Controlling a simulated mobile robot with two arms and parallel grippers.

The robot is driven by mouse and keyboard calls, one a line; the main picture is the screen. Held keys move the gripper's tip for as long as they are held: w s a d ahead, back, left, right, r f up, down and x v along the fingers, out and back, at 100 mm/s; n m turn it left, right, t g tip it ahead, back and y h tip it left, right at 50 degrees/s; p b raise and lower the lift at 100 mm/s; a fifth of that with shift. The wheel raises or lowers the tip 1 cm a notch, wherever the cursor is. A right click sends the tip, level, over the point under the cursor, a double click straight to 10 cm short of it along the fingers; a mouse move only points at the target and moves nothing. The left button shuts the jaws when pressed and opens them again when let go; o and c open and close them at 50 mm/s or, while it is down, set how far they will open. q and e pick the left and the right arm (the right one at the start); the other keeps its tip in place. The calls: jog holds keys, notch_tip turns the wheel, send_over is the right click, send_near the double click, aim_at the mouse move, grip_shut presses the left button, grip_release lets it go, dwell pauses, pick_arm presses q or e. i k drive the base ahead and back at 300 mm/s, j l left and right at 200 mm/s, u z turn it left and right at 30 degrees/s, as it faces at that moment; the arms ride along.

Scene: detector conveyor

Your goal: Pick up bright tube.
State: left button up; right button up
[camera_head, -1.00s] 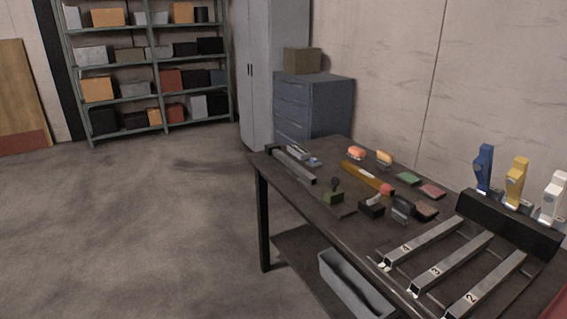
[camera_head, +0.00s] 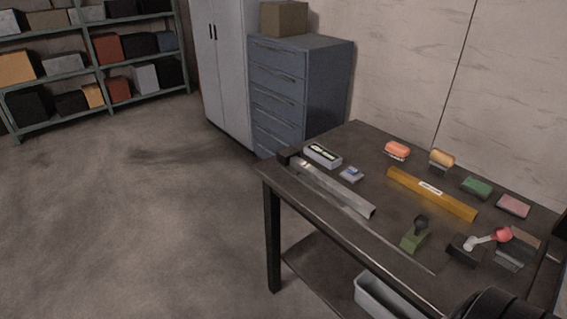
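A long yellow tube (camera_head: 430,193) with a small white label lies on the dark workbench (camera_head: 385,235). A long silvery square tube (camera_head: 330,187) lies along the bench's left edge, its far end at a dark block. Both look bright, and I cannot tell which one the task names. Neither of my grippers is in view. A dark rounded shape at the bottom right edge may be part of my arm.
Orange (camera_head: 397,149), tan, green and pink blocks line the bench's back. A green-based tool (camera_head: 414,236) and a red-knobbed piece (camera_head: 502,235) are nearer. A grey bin (camera_head: 385,297) sits below. A blue drawer cabinet (camera_head: 300,90) stands behind; the left floor is clear.

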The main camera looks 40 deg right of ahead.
aim_at(363, 207)
jog(key=i+j+z, duration=0.1)
jog(key=i+z, duration=0.3)
jog(key=i+j+z, duration=0.35)
jog(key=i, duration=0.25)
